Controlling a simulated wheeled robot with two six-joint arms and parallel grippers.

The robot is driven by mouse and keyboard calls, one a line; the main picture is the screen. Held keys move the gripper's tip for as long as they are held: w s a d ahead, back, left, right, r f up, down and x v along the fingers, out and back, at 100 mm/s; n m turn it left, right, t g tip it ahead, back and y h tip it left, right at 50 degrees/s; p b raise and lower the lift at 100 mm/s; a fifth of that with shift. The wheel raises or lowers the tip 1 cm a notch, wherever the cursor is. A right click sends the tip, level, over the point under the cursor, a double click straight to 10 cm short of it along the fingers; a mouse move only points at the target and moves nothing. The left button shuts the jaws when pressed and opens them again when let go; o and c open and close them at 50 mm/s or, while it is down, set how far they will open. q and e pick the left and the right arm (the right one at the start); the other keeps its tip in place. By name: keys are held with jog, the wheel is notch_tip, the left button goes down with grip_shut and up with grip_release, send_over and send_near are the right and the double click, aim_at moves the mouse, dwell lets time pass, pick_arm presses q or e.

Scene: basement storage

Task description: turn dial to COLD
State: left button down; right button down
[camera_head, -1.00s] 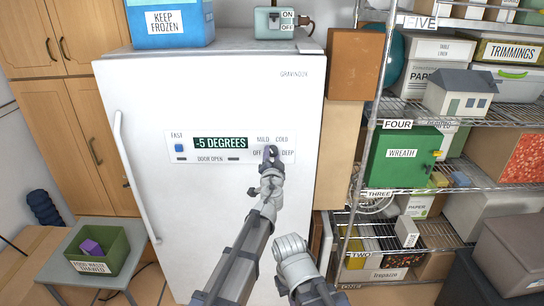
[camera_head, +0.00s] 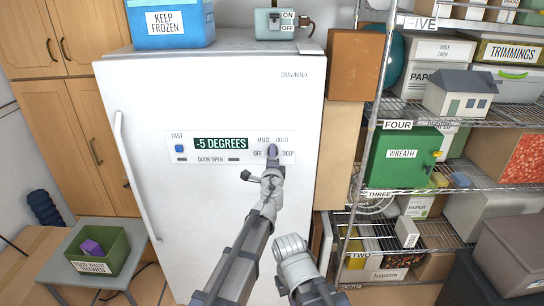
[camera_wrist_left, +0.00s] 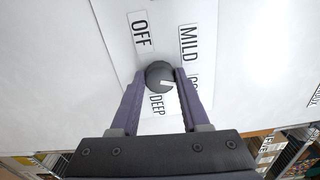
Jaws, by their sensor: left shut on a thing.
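The dark round dial (camera_wrist_left: 157,72) is on the white freezer's front panel, ringed by the labels OFF, MILD, COLD and DEEP. My left gripper (camera_wrist_left: 158,80) is shut on the dial, with one purple finger on each side. The dial's white mark points right in the wrist view, toward the COLD label (camera_wrist_left: 195,84), which a finger partly covers. In the head view my left gripper (camera_head: 272,152) is at the panel's right end and largely hides the dial.
The freezer (camera_head: 220,90) has a display reading -5 DEGREES (camera_head: 221,143) and a blue FAST button (camera_head: 180,149). A blue KEEP FROZEN box (camera_head: 168,22) and a switch box (camera_head: 280,22) sit on top. Loaded wire shelves (camera_head: 440,190) stand to the right.

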pick_arm(q)
jog(key=shift+d+m, duration=0.1)
jog(key=shift+m, duration=1.2)
jog(key=shift+s+m, duration=0.1)
jog(key=shift+m, duration=0.2)
jog(key=shift+c, duration=1.9)
grip_release()
jog(key=s, duration=0.7)
jog(key=shift+s, duration=0.35)
pick_arm(e)
jog(key=shift+s+d, duration=0.6)
jog(key=shift+s, duration=0.25)
